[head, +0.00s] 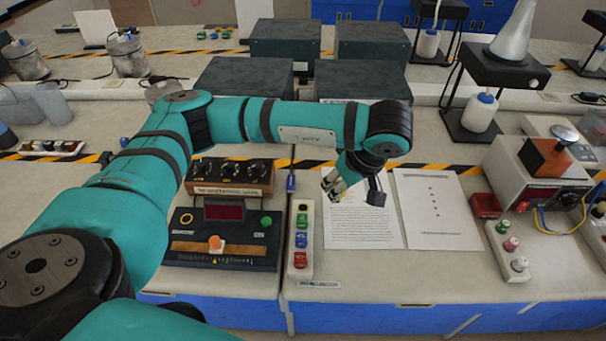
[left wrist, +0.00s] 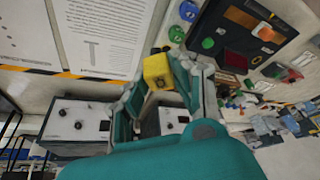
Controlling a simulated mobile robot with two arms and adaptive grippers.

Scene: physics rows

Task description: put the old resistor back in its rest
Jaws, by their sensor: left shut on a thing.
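My left gripper (head: 334,186) hangs over the printed sheet on the bench in the head view. In the left wrist view its fingers (left wrist: 165,85) are shut on a yellow block (left wrist: 157,70), which I take to be the old resistor; no label on it is readable. A pale strip (head: 299,275) with several coloured pieces in a row lies just left of the gripper in the head view. Which place on it is the rest, I cannot tell. My right gripper is out of view.
Left of the strip stands a dark instrument panel (head: 220,254) with an orange knob. Two printed sheets (head: 437,212) lie flat to the right. A second pale strip with knobs (head: 507,245) and a meter box (head: 540,180) stand further right. The front bench edge is clear.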

